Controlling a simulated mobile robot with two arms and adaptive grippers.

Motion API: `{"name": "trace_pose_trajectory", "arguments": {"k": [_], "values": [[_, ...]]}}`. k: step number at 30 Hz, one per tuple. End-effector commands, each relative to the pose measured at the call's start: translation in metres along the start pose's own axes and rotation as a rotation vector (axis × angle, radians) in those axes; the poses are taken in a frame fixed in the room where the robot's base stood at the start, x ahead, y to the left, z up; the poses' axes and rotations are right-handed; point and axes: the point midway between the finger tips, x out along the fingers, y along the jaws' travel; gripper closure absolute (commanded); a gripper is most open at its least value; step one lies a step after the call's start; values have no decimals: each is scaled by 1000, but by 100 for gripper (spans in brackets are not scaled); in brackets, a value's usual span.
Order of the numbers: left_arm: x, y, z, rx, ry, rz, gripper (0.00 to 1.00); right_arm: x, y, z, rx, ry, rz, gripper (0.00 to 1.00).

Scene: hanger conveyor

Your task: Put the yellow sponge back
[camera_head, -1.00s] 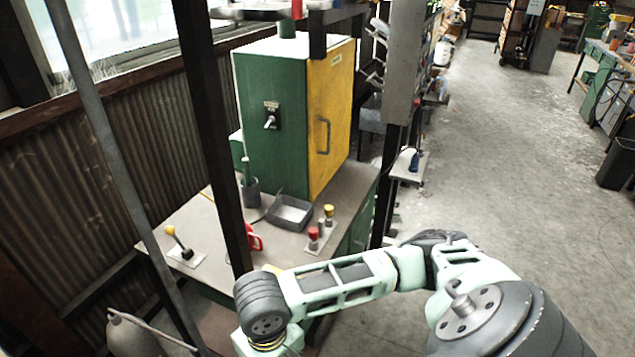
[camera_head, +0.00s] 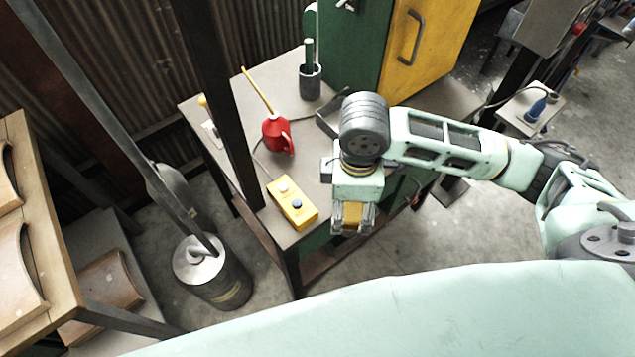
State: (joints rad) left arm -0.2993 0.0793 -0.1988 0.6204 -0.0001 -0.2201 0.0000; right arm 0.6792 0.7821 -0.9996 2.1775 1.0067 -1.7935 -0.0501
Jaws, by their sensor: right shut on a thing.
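My right gripper (camera_head: 352,230) points down near the front right edge of the grey-topped table (camera_head: 243,133). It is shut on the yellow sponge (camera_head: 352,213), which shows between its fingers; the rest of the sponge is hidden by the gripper. The sponge appears held above or just off the table's front edge; its exact height cannot be told. My left gripper is not in view.
On the table are a yellow button box (camera_head: 292,203), a red can (camera_head: 276,135) and a dark cup (camera_head: 310,82). My right arm partly hides a dark tray (camera_head: 328,124). A dark post (camera_head: 228,120) stands at the left. A green-and-yellow cabinet (camera_head: 420,45) stands behind.

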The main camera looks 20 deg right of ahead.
Motion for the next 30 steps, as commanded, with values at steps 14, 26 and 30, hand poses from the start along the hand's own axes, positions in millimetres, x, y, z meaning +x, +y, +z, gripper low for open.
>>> {"name": "trace_pose_trajectory", "arguments": {"k": [14,26,30], "values": [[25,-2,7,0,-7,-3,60,-12,18,-22,-1087,-5,-2,63],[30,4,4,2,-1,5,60,-16,27,-31,-1499,-7,-9,63],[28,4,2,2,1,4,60,-3,47,-40,-1502,-8,-12,63]]}}
